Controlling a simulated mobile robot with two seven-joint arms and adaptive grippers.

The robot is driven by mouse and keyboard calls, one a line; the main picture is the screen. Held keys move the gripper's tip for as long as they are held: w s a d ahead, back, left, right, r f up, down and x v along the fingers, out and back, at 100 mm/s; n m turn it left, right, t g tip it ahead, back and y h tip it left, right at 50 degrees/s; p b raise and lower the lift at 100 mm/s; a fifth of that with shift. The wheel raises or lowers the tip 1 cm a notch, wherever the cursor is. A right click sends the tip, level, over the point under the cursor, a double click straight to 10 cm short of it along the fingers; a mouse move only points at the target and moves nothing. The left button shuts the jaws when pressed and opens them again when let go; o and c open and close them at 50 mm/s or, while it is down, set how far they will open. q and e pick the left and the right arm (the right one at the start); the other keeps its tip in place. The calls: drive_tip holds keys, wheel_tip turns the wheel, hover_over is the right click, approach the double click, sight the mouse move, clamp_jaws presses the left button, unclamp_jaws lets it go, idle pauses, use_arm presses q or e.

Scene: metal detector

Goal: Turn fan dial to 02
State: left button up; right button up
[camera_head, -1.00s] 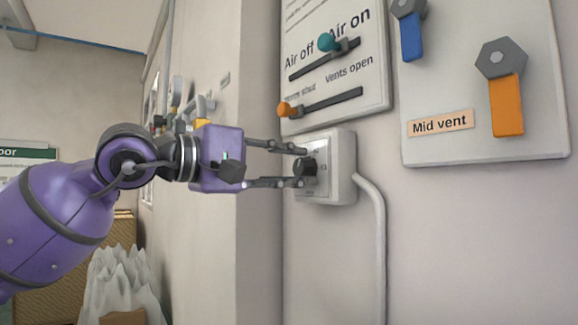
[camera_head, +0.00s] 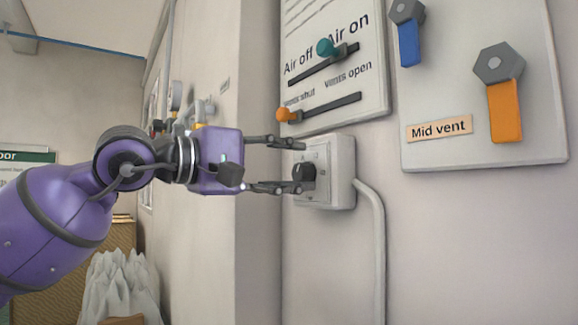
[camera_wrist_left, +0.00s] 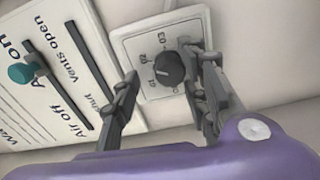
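The fan dial (camera_head: 304,173) is a black round knob on a pale square wall box (camera_head: 342,170). In the left wrist view the dial (camera_wrist_left: 167,69) has the labels 01, 02 and 03 along one side of its plate. A small light mark on the knob appears to face the 02 side, but it is too small to be sure. My left gripper (camera_head: 301,167) is at the box with its fingers spread, one above and one below the dial. The left wrist view shows the fingers (camera_wrist_left: 168,72) on either side of the knob, apparently clear of it. My right gripper is not in view.
A panel with a teal slider knob (camera_head: 326,47) and an orange slider knob (camera_head: 286,115) is just above the box. A panel with blue (camera_head: 411,38) and orange (camera_head: 506,110) levers is at upper right. A conduit (camera_head: 376,230) runs down from the box.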

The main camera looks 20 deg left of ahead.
use_arm(q)
drive_tip(key=shift+f, duration=0.15)
drive_tip(key=shift+s+a, duration=0.25)
drive_tip(key=shift+a, duration=0.1)
drive_tip(key=v, duration=1.1)
drive_tip(key=shift+s, duration=0.15)
